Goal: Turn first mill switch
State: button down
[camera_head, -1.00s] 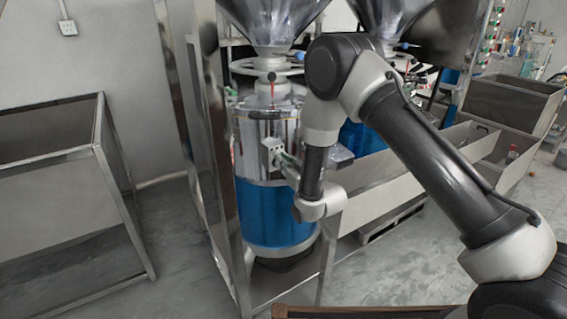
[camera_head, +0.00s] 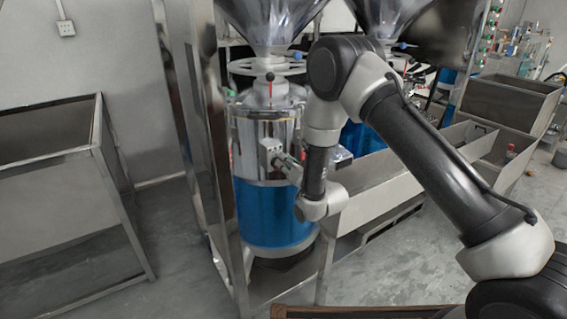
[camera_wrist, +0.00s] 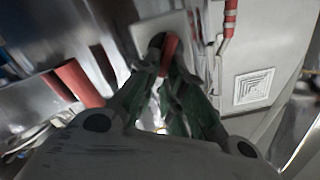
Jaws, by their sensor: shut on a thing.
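The first mill (camera_head: 268,180) has a shiny steel upper body and a blue lower body, and it stands inside a metal frame in the head view. A small pale switch box (camera_head: 270,152) sits on its front. My gripper (camera_head: 283,162) reaches this box from the right. In the wrist view a red switch knob (camera_wrist: 170,46) stands out from a pale plate (camera_wrist: 150,28). My gripper (camera_wrist: 172,62) is shut on the knob, with its greenish fingers on either side. The fingers hide part of the knob, so its exact angle is hard to tell.
A steel frame post (camera_head: 222,160) stands close left of the mill. A metal trough (camera_head: 385,195) lies to the right. Open floor (camera_head: 185,230) shows at left.

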jog(key=m, duration=0.3)
jog(key=f+m, duration=0.1)
jog(key=m, duration=0.3)
jog(key=d+f+m, duration=0.1)
jog(key=m, duration=0.3)
jog(key=shift+w, duration=0.3)
jog(key=shift+m, duration=0.4)
jog(key=c, duration=1.5)
grip_release()
jog(key=shift+s, duration=0.1)
jog(key=v, duration=1.1)
jog(key=shift+s+d, duration=0.25)
jog(key=shift+s, duration=0.05)
